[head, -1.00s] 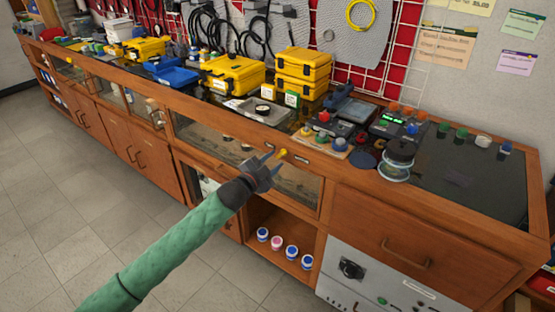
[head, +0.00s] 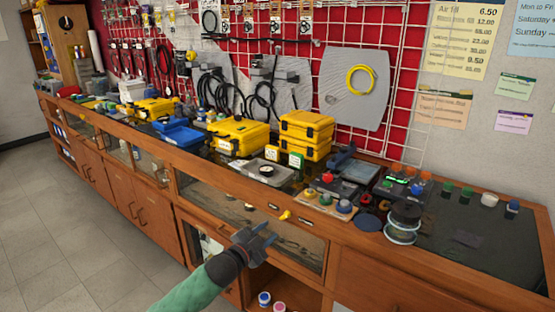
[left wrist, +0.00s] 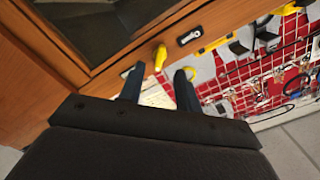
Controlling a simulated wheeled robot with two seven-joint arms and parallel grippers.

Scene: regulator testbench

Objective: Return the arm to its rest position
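My left gripper (head: 262,238) is in front of the wooden counter, with my green-sleeved arm coming in from below. Its two fingers are spread apart with nothing between them. In the left wrist view the gripper (left wrist: 158,85) also shows two separate dark fingers, with the counter front and wall rack beyond. My right gripper is not in view.
The wooden counter (head: 400,275) runs across the view. The tiled floor (head: 60,240) at left is clear.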

